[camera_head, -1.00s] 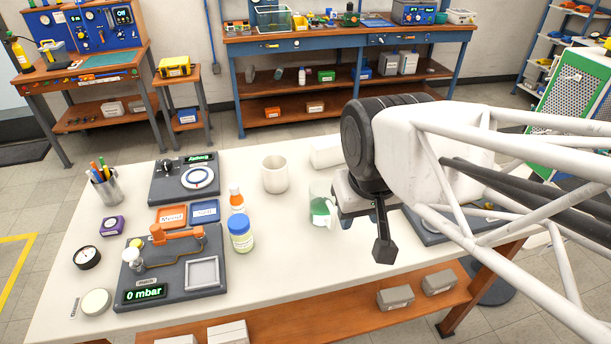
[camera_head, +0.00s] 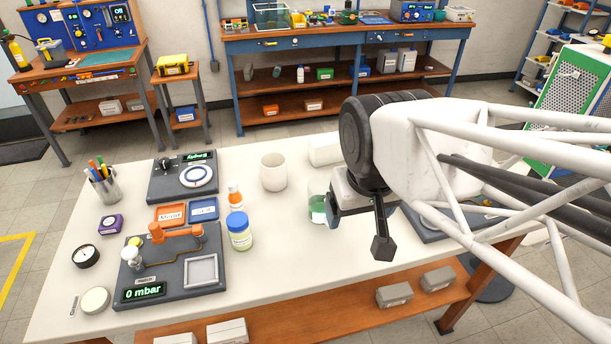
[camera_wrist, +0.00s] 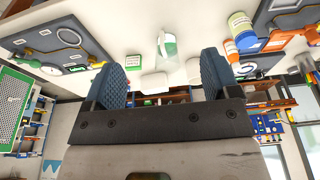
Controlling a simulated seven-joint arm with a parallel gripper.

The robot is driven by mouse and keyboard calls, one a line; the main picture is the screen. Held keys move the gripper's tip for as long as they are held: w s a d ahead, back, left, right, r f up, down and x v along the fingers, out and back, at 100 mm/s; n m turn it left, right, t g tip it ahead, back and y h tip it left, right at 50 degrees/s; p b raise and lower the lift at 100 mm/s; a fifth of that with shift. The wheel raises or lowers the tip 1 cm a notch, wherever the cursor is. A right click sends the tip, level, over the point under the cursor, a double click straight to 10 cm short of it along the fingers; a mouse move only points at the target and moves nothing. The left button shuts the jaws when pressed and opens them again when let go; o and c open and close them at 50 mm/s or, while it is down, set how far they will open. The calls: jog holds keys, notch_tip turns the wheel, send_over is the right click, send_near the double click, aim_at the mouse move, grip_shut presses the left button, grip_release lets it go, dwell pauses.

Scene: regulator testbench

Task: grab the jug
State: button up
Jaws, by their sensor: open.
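The jug (camera_head: 316,206) is a clear container with green liquid, standing on the white bench. My gripper hides part of its right side in the head view. In the wrist view the jug (camera_wrist: 167,46) shows between and beyond the two finger pads, with its white and green side visible. My gripper (camera_head: 358,229) is just right of the jug in the head view, open and empty. In the wrist view the blue ribbed fingers of my gripper (camera_wrist: 163,72) stand wide apart with nothing between them.
A white cup (camera_head: 273,172) stands behind and left of the jug. A blue-capped bottle (camera_head: 239,232) and an orange-capped bottle (camera_head: 235,195) stand to the left. Further left is the grey test rig (camera_head: 170,268). The bench front below the jug is clear.

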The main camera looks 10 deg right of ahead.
jog(key=shift+w, duration=0.1)
jog(key=w+f+m+g, duration=0.1)
jog(key=w+f+m, duration=0.2)
jog(key=w+m, duration=0.2)
jog(key=w+d+f+m, duration=0.1)
jog(key=w+f+m, duration=0.3)
jog(key=w+m, duration=0.2)
jog(key=w+d+f+m+g, duration=0.1)
jog(key=w+f+m, duration=0.3)
jog(key=w, duration=0.3)
jog(key=shift+w+f+m+g, duration=0.2)
jog(key=shift+m+g, duration=0.1)
jog(key=shift+m, duration=0.6)
jog(key=shift+s+f, duration=0.1)
jog(key=shift+f, duration=1.2)
jog(key=shift+f, duration=0.1)
jog(key=shift+s+f, duration=0.1)
jog(key=shift+f, duration=2.4)
